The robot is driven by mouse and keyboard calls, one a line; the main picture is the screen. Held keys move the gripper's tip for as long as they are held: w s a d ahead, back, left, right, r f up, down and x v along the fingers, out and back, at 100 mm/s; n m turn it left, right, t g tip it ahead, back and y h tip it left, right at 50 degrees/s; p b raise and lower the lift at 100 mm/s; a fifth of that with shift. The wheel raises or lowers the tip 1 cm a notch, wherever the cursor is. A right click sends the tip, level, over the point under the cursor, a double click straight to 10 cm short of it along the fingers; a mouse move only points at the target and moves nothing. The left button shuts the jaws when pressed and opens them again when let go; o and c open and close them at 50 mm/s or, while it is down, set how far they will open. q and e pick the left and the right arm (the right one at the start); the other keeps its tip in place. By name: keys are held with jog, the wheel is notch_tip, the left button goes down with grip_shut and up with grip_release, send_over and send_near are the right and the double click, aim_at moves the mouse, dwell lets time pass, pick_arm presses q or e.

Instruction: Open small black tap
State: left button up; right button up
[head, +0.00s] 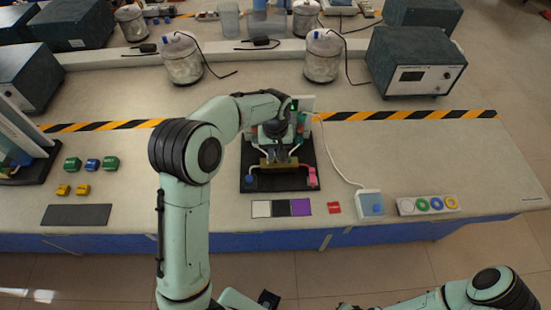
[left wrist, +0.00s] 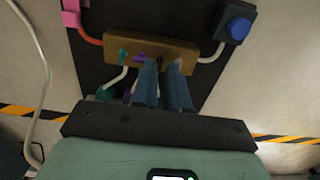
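A brass manifold block (left wrist: 190,57) sits on a black board and carries small taps. It also shows in the head view (head: 279,164). A teal tap (left wrist: 123,54) and a purple tap (left wrist: 139,57) stand on it in the left wrist view. My left gripper (left wrist: 162,66) reaches over the block, to the right of the purple tap, its two blue-grey fingers apart with a narrow gap. I cannot make out the small black tap; the fingers cover that part of the block. In the head view my left wrist hides much of the board's upper part.
A pink fitting (head: 312,177) and a blue-knobbed fitting (head: 250,180) sit at the board's front corners. A white box with a blue button (head: 370,204) and a strip of coloured rings (head: 428,205) lie to the right. Green and yellow blocks lie left.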

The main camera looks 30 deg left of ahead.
pick_arm(q)
grip_shut()
jog(key=n, duration=0.2)
jog(key=shift+n, duration=0.4)
jog(key=n, duration=0.4)
